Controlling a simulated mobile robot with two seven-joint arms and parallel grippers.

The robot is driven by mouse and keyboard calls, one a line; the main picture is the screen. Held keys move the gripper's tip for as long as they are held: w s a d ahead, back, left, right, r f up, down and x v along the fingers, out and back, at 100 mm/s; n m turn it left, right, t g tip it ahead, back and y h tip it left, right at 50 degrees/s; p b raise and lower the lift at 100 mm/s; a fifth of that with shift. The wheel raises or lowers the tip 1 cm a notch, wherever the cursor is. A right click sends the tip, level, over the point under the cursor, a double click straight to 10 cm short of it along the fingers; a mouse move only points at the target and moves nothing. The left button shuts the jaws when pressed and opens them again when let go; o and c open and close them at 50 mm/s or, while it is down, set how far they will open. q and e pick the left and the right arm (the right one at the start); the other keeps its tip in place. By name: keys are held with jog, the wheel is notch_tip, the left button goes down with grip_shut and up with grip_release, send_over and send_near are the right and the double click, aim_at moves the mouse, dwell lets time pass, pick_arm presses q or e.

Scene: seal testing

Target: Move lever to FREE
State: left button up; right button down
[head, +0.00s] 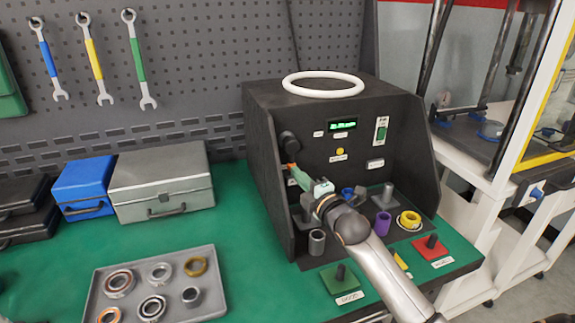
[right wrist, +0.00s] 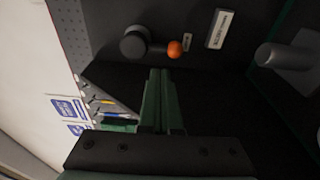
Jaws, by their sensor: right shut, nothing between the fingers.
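The lever is on the left of the black test box's back panel. It has a round black hub (head: 288,141) and an orange ball tip (head: 292,167), which sits below the hub in the head view. In the right wrist view the hub (right wrist: 133,43) and orange ball (right wrist: 174,49) show clearly, with a small unreadable label beside the ball. My right gripper (head: 298,177) has green fingers that are shut and empty, just by the ball. In the wrist view the fingertips (right wrist: 160,73) appear just short of the ball; contact is unclear. My left gripper is not in view.
The black box (head: 262,120) has side walls close around my right arm. A grey post (head: 384,197), purple ring (head: 382,222) and yellow ring (head: 410,220) stand inside it. A green display (head: 343,124) is on its panel. A tray (head: 225,282) of bearings lies left.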

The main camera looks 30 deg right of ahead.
aim_at(289, 165)
jog(key=w, duration=0.5)
jog(key=shift+w+d, duration=0.2)
jog(key=shift+d, duration=0.05)
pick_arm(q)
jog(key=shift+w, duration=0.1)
pick_arm(e)
jog(key=shift+w, duration=0.25)
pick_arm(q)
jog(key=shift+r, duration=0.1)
pick_arm(e)
jog(key=shift+s+d+n, duration=0.1)
jog(key=shift+d+n, duration=0.05)
jog(key=shift+n, duration=0.15)
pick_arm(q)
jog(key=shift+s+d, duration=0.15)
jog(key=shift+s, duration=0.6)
